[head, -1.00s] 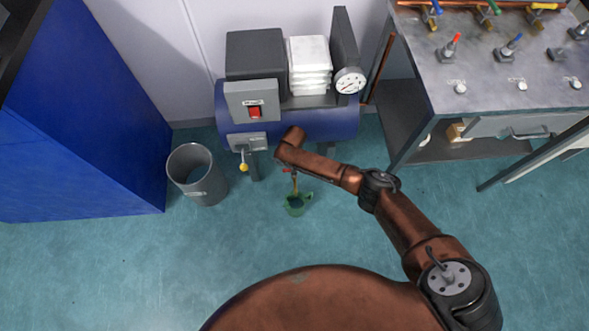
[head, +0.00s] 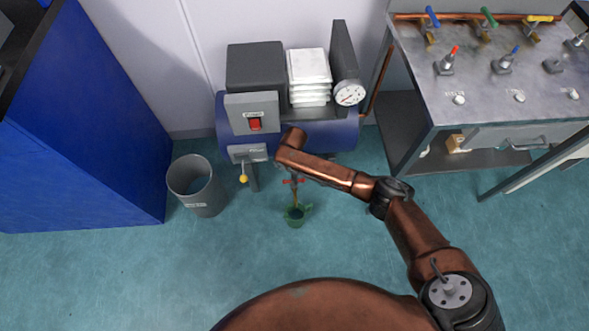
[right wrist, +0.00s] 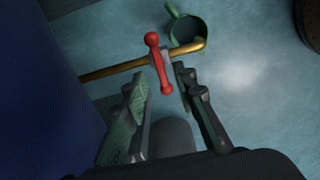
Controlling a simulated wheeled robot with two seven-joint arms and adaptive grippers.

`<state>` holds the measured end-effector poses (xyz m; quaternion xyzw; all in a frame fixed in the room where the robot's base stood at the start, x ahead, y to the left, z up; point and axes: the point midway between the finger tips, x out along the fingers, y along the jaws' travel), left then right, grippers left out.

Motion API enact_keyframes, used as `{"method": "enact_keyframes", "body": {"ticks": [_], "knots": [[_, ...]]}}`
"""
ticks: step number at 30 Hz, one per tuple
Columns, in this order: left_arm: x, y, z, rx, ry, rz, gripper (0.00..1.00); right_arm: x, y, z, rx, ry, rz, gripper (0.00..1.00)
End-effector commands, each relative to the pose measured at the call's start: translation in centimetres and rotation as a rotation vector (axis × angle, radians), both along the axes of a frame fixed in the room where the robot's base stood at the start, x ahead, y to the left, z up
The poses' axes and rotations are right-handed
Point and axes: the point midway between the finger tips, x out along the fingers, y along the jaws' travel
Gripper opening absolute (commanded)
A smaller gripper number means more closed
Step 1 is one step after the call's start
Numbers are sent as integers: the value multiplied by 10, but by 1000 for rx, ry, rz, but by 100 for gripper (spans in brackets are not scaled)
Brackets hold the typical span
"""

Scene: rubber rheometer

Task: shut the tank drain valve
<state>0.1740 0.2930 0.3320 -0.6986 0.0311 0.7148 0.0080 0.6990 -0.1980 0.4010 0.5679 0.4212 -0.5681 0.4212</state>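The blue tank (head: 335,136) stands against the back wall. Its drain valve has a red bar handle (right wrist: 158,65) on a brass pipe (right wrist: 112,69); the handle lies crosswise to the pipe. The handle also shows in the head view (head: 293,181), just below my right forearm. A green jug (head: 295,215) stands on the floor under the pipe's outlet and shows in the right wrist view (right wrist: 186,30). My right gripper (right wrist: 162,86) is open and empty, its fingers either side of the handle's near end and seemingly short of it. In the head view it is hidden. My left gripper is out of view.
A yellow-knobbed lever (head: 243,178) hangs at the tank's front left, beside a grey bin (head: 198,186). A blue cabinet (head: 80,120) stands at left. A metal bench (head: 480,85) with coloured valves stands at right. The floor in front is clear.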

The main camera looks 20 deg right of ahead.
Motion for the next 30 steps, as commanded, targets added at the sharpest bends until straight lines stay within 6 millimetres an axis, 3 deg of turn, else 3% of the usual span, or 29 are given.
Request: {"method": "enact_keyframes", "body": {"ticks": [4,10,30], "knots": [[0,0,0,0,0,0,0,0,0,29,1,0,0,26],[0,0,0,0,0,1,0,0,0,52,1,1,0,26],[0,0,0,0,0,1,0,-1,1,55,1,3,-1,26]]}}
